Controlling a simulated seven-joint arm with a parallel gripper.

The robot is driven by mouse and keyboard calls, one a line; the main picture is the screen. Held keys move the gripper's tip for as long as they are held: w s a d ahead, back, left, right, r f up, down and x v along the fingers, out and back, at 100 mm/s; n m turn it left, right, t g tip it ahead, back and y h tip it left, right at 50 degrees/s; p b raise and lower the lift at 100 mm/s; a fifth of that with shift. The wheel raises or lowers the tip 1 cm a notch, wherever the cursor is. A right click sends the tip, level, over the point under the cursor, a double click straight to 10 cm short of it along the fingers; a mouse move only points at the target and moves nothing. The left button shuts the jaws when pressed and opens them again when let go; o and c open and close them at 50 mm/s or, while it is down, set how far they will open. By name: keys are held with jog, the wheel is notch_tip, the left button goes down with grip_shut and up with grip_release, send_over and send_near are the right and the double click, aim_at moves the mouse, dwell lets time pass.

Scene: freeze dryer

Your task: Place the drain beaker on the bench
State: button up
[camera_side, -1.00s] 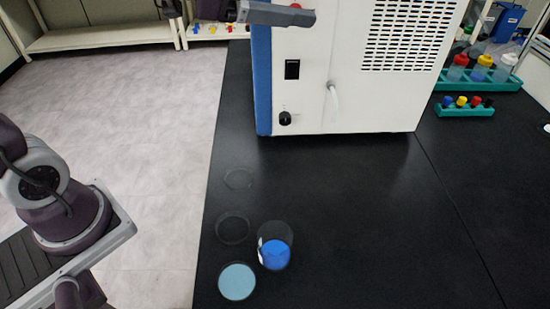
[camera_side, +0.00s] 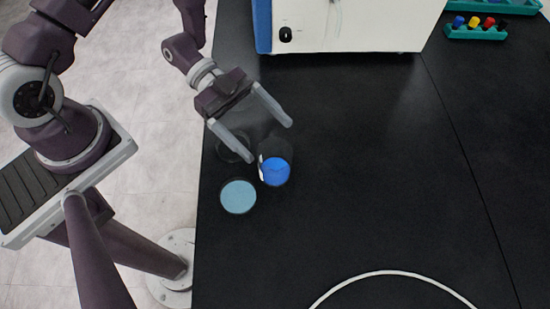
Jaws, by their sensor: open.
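A clear beaker with bright blue contents (camera_side: 275,171) stands on the black bench near its left edge. It looks like the drain beaker, though no label can be read. My gripper (camera_side: 269,140) is open and empty, with its two long grey fingers spread and pointing down right. One fingertip appears at the beaker's upper left and the other beyond its upper right. I cannot tell their height or whether they touch it. The black bench (camera_side: 370,180) is bare to the beaker's right.
A round vessel with a pale blue top or contents (camera_side: 238,196) stands just left of the beaker. A dark clear round vessel (camera_side: 233,147) is partly behind a finger. The white freeze dryer (camera_side: 360,25) stands behind. A teal rack (camera_side: 478,30) is far right. A white curved line (camera_side: 395,273) lies in front.

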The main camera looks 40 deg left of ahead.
aim_at(287, 164)
jog(key=d+f, duration=0.1)
jog(key=d, duration=0.1)
jog(key=d+f, duration=0.3)
jog(key=d, duration=0.1)
jog(key=shift+s+d+f, duration=0.1)
jog(key=shift+d+f, duration=0.1)
jog(key=shift+d, duration=0.1)
jog(key=c, duration=1.7)
jog(key=shift+r, duration=0.15)
